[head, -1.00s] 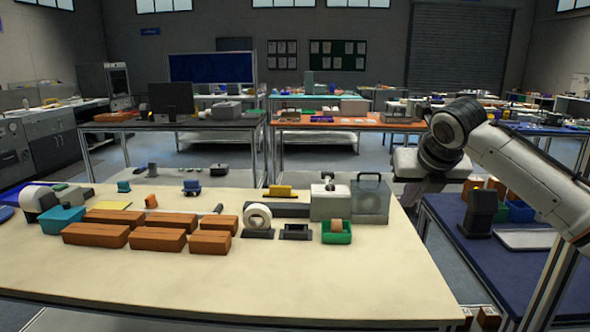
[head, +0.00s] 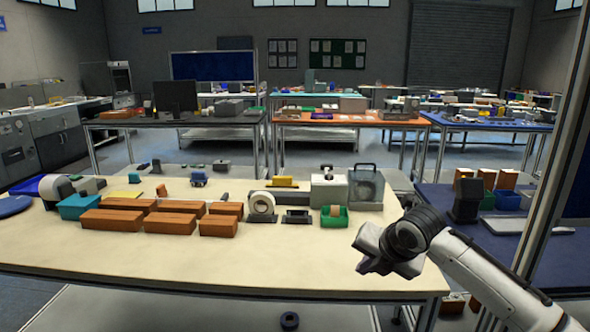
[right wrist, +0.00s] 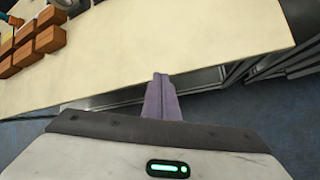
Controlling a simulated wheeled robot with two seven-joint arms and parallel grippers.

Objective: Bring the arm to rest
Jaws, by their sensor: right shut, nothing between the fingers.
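My right gripper (head: 368,266) is in the head view over the right front part of the cream table (head: 250,265). Its fingers are closed with nothing between them. In the right wrist view the closed purple-grey fingers (right wrist: 161,98) reach toward the table's edge, with the floor showing on both sides. My left gripper is not in view.
Several brown boxes (head: 170,223), a tape roll (head: 261,206) and a green bin (head: 334,216) stand on the table left of my right gripper. A blue table (head: 485,250) with a dark stand (head: 467,200) is at the right. The table's front strip is clear.

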